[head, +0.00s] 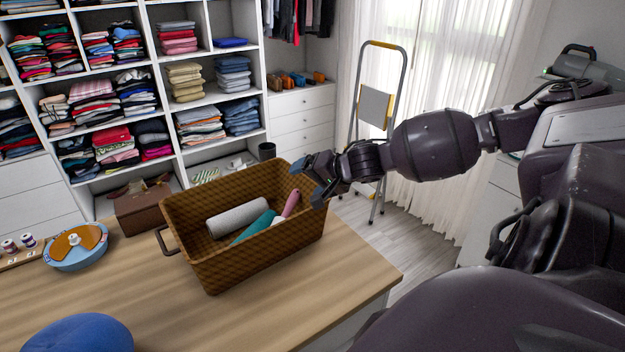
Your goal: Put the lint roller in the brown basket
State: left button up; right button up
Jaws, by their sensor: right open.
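The brown basket (215,272) is woven and stands upright on the wooden table. Inside it lie a pale grey-white roll (237,217), a teal piece (252,229) and a pink piece (291,204) with something white beside it. The lint roller seems to be among these, but I cannot tell which parts belong to it. My right gripper (314,181) is open at the basket's right rim, its fingers close to the far right corner. I see nothing between its fingers. I cannot tell whether it touches the rim. My left gripper is out of view.
On the table (150,290), a brown box (143,208) stands behind the basket's left end. A blue bowl (77,257) and thread spools (19,243) are further left, with a blue rounded object (80,335) in front. Shelving stands behind. The table's front right is clear.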

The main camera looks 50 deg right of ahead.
jog(key=shift+s+r, duration=0.3)
jog(key=shift+s, duration=0.1)
dwell(0.6)
